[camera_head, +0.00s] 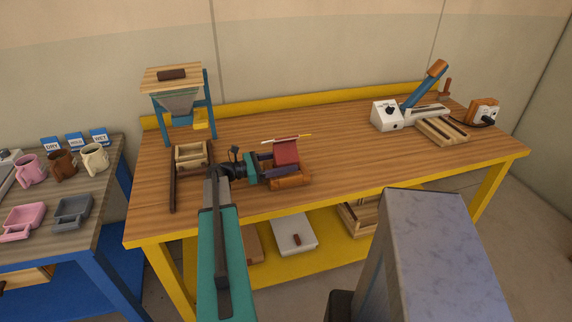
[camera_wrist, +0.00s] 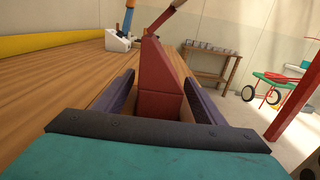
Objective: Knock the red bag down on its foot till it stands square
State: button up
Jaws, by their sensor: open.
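The red bag (camera_head: 287,151) is on the wooden bench top, with a thin pale stick-like piece across its top. In the wrist view the red bag (camera_wrist: 160,72) narrows upward, and its lower part is between my two dark purple fingers. My gripper (camera_head: 278,166) reaches in from the left, low over the bench. In the wrist view my gripper (camera_wrist: 158,98) is open, one finger on each side of the bag. I cannot tell whether either finger touches it. The bag's foot is partly hidden by the gripper, so I cannot tell if it sits flat.
An orange-brown rounded block (camera_head: 291,182) lies just in front of the bag. A wooden frame (camera_head: 191,155) and a hopper stand (camera_head: 178,104) are to the left. A white sealer-like device (camera_head: 388,115) is at the back right. Bench between is clear.

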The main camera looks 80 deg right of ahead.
jog(key=shift+w, duration=0.1)
jog(key=v, duration=1.2)
dwell(0.4)
